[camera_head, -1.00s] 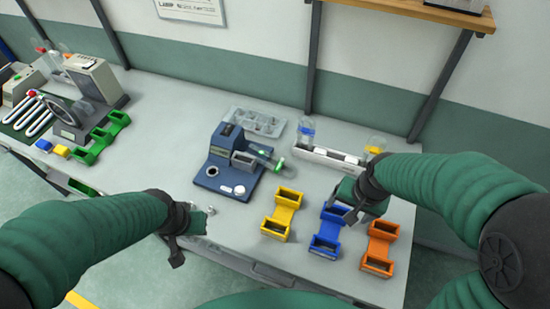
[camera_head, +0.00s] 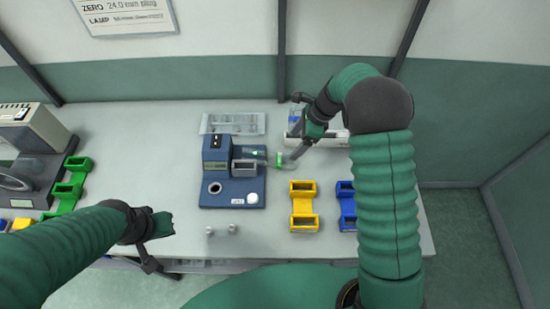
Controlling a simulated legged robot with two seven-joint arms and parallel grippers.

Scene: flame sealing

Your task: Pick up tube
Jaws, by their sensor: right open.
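A clear tube (camera_head: 256,154) with green at its ends sticks out to the right from the blue device (camera_head: 210,157) in the middle of the bench. My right gripper (camera_head: 295,128) is open, its fingers spread wide. One finger reaches down close to the tube's right end; I cannot tell whether it touches. My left gripper (camera_head: 160,245) looks open and empty at the bench's front edge, left of the device and away from the tube.
Yellow (camera_head: 304,206) and blue (camera_head: 347,205) racks stand at the right front. Two small silvery pieces (camera_head: 221,229) lie in front of the device. A clear tray (camera_head: 233,123) lies behind it. Green racks (camera_head: 70,185) and a grey machine (camera_head: 35,128) are at the left.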

